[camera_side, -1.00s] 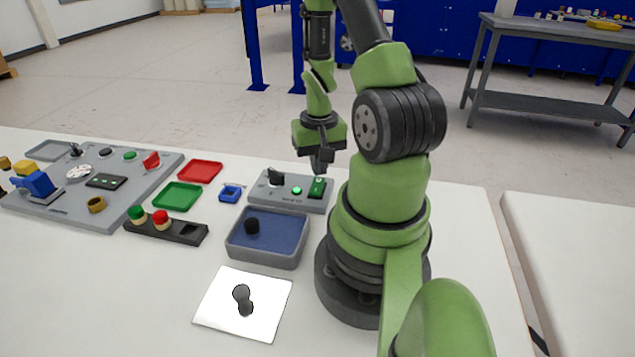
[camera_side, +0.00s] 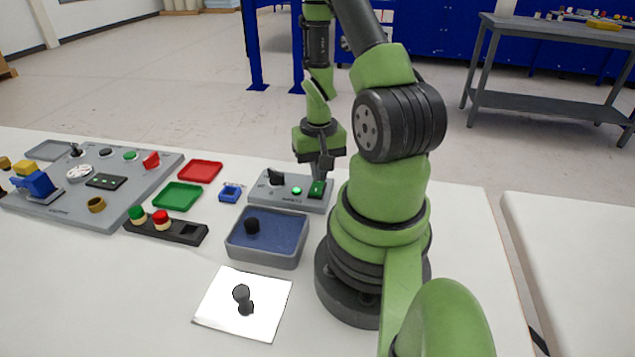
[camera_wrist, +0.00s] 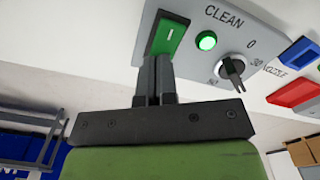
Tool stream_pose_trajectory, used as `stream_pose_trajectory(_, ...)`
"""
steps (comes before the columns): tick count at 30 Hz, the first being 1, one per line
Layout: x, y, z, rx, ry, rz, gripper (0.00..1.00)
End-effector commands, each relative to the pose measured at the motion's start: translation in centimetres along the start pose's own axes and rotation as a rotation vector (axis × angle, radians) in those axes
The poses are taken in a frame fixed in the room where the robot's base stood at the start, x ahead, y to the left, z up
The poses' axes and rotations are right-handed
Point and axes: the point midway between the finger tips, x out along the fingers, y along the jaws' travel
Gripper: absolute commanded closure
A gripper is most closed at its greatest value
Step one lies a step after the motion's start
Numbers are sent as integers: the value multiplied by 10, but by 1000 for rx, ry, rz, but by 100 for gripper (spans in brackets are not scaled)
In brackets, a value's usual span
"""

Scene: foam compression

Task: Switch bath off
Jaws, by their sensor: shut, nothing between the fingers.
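The bath control box is a grey panel (camera_side: 260,194) behind the blue bath (camera_side: 266,241). It carries a green rocker switch (camera_side: 317,188), a lit green lamp (camera_side: 297,190) and a black dial (camera_side: 276,176). My gripper (camera_side: 322,178) is shut and empty, its tips right at the green switch. In the wrist view my gripper's fingertips (camera_wrist: 156,64) reach the lower edge of the green switch (camera_wrist: 167,34); I cannot tell if they press it. The lamp (camera_wrist: 206,41) glows beside it, and the dial (camera_wrist: 232,68) is marked 0 and 30.
The bath holds a dark knob-like piece (camera_side: 252,226). A white sheet (camera_side: 215,306) with a dark part lies in front. Left are a green tray (camera_side: 177,196), a red tray (camera_side: 200,172), a black holder (camera_side: 167,232) and a large grey board (camera_side: 120,180).

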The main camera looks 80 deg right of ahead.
Motion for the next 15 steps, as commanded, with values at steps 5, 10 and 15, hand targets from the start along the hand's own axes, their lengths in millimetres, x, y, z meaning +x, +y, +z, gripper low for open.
stream_pose_trajectory(5, 3, 0, 0, 0, 1, 0, 100)
stream_pose_trajectory(10, 6, 0, 0, 0, -1, 0, 100)
stream_pose_trajectory(15, 1, 0, 0, 0, 3, 0, 100)
